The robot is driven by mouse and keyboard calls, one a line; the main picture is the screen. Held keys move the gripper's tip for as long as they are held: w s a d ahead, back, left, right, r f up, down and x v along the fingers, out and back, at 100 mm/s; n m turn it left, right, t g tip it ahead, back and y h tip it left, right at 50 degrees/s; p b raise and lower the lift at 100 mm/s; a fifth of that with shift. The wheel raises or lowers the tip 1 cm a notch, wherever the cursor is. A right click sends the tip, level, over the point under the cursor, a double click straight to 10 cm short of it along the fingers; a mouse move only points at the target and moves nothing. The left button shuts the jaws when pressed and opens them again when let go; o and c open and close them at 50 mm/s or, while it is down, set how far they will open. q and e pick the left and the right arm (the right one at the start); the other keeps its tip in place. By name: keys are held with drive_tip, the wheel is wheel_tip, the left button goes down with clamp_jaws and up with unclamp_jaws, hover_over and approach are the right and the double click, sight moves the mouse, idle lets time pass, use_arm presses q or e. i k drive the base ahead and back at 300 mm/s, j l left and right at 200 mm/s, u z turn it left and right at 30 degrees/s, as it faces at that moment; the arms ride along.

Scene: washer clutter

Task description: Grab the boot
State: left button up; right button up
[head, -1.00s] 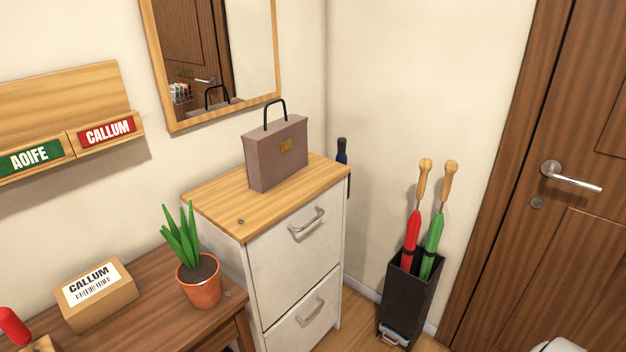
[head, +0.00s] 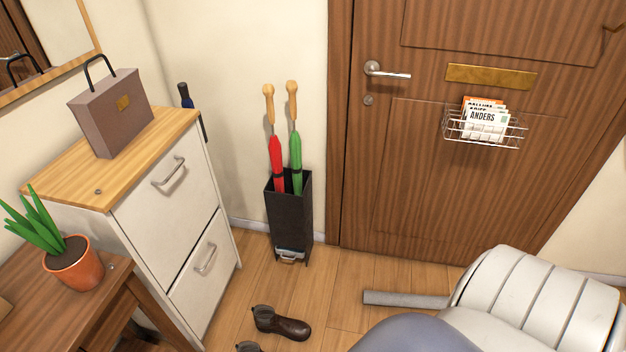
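A dark brown boot (head: 282,323) stands on the wooden floor at the bottom middle of the head view, in front of the shoe cabinet's right side. A second boot (head: 248,347) shows only its top at the bottom edge; the rest is cut off. Neither gripper is in view. A white and grey part of my own body fills the bottom right.
A white cabinet (head: 177,222) with a bag (head: 112,112) on top stands left of the boots. A black umbrella stand (head: 289,219) is behind them. A grey bar (head: 405,299) lies low at the right. A brown door (head: 440,200) is at the back.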

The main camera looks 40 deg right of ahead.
sight(282, 322)
drive_tip(key=k+z, duration=0.2)
drive_tip(key=z, duration=0.2)
drive_tip(key=k+z, duration=0.2)
drive_tip(key=z, duration=0.2)
drive_tip(key=i+l+z, duration=0.1)
drive_tip(key=i+l, duration=0.05)
drive_tip(key=l, duration=0.1)
